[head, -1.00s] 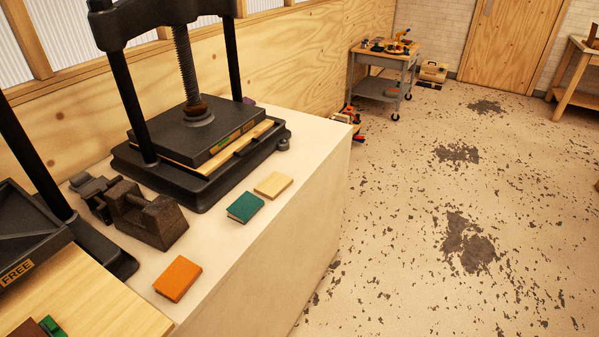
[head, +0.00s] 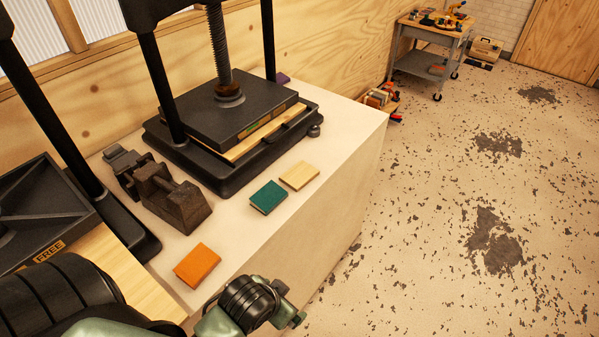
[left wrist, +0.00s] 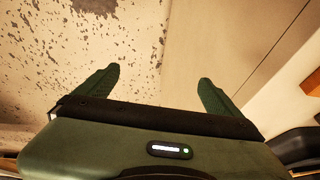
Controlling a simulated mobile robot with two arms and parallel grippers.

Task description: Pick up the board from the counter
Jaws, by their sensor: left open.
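A small light-wood board (head: 299,175) lies flat on the pale counter (head: 345,135), near its edge, in the head view. It lies just right of a teal book (head: 269,197) with a narrow gap between them. My left arm reaches in from the lower left of the head view to the counter's front side, nearer to me than the board. My left gripper (left wrist: 160,82) is open and empty in the left wrist view, with floor and a pale surface behind its fingers. The board cannot be made out in the left wrist view. My right gripper is in neither view.
A black screw press (head: 225,120) stands behind the board, clamping a wooden panel. An orange book (head: 197,264) and dark metal weights (head: 172,200) lie to the left. A tray marked FREE (head: 45,215) is far left. Open floor (head: 430,240) lies to the right.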

